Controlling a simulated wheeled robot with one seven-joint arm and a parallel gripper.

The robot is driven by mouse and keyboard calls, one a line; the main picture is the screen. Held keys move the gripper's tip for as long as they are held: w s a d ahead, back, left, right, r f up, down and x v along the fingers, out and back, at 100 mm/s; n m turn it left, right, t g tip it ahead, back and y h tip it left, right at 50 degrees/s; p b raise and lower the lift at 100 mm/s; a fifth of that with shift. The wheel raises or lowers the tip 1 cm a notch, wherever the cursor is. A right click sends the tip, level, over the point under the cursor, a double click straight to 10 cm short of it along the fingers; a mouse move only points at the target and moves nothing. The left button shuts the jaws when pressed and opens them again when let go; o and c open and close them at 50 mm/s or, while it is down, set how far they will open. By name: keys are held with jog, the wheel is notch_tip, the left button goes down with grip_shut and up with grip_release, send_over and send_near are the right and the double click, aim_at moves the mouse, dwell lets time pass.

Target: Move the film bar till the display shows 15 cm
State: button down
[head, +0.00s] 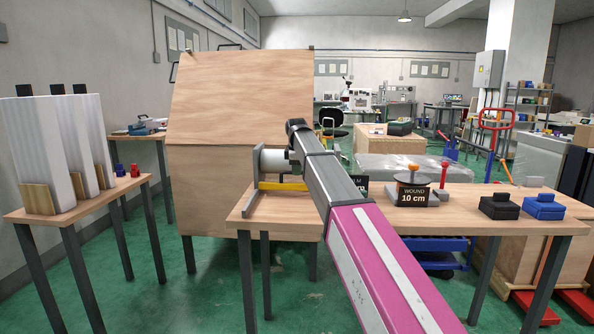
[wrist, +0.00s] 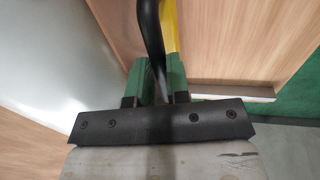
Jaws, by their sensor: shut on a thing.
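The display (head: 412,196) is a black sign on the table reading "WOUND 10 cm". In the wrist view my gripper (wrist: 157,82) has its green fingers shut on a black curved bar (wrist: 149,30), which appears to be the film bar. A yellow strip (wrist: 169,25) runs beside it. In the head view a yellow bar (head: 282,186) lies below a white roll (head: 275,161) in a grey bracket (head: 254,180). My arm hides my fingers and the grasp there. A second black sign (head: 361,181) is partly hidden by my arm.
A tall wooden panel (head: 238,97) stands behind the roll. A side table (head: 95,196) with white upright pieces is at left. Green floor lies between.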

jog(key=s, duration=1.5)
jog(key=shift+a, duration=0.25)
jog(key=shift+w, duration=0.1)
jog(key=c, duration=1.1)
grip_release()
notch_tip(320, 180, up, 11)
jog(key=s, duration=0.2)
jog(key=shift+f, duration=0.2)
jog(key=shift+s, duration=0.1)
